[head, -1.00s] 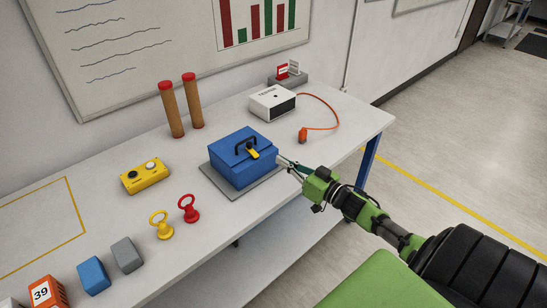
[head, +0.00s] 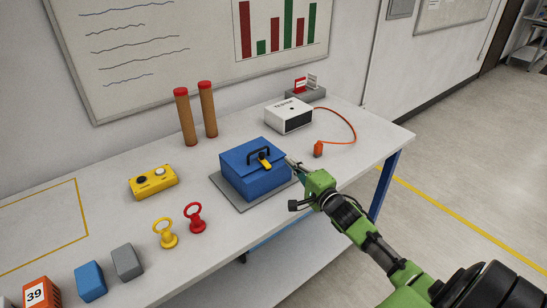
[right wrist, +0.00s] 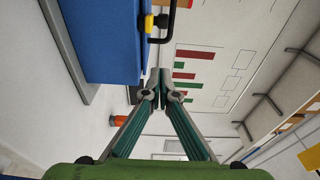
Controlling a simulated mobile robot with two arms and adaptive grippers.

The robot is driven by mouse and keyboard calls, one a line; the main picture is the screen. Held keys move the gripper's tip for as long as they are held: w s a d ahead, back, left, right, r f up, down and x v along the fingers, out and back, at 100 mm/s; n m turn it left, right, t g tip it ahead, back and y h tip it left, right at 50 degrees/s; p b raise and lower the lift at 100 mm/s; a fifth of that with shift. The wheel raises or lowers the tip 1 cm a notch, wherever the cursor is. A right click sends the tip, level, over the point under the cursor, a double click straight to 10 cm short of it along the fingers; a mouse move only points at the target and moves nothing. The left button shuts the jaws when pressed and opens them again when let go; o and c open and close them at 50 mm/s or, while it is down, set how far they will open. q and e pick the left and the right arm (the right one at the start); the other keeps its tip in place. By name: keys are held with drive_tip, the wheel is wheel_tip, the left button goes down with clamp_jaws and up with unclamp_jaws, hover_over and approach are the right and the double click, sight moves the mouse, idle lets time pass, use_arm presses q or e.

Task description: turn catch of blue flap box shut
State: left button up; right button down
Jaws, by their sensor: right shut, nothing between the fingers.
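The blue flap box (head: 254,182) stands on a grey mat on the bench, its lid down. A black handle (head: 260,152) is on the lid. The yellow catch (head: 265,163) sits at the lid's front edge. In the right wrist view the blue box (right wrist: 100,40) fills the upper left, with the yellow catch (right wrist: 148,22) beside the black handle (right wrist: 164,24). My right gripper (head: 290,162) is at the box's right side, shut and empty. Its closed tips (right wrist: 159,82) are apart from the catch. Contact with the box cannot be told. My left gripper is out of view.
A white tester box (head: 288,118) with an orange cable and plug (head: 318,149) stands behind to the right. A yellow button box (head: 153,183), red ring (head: 195,218) and yellow ring (head: 166,234) stand to the left. Two brown posts (head: 186,120) stand behind.

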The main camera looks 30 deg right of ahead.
sight(274, 166)
drive_tip(key=w+a, duration=0.1)
drive_tip(key=w+a+p, duration=0.1)
drive_tip(key=w, duration=0.2)
drive_tip(key=shift+w+a+r, duration=0.1)
drive_tip(key=shift+w+a, duration=0.3)
drive_tip(key=shift+a+p, duration=0.35)
drive_tip(key=shift+a, duration=0.1)
drive_tip(key=shift+w, duration=0.1)
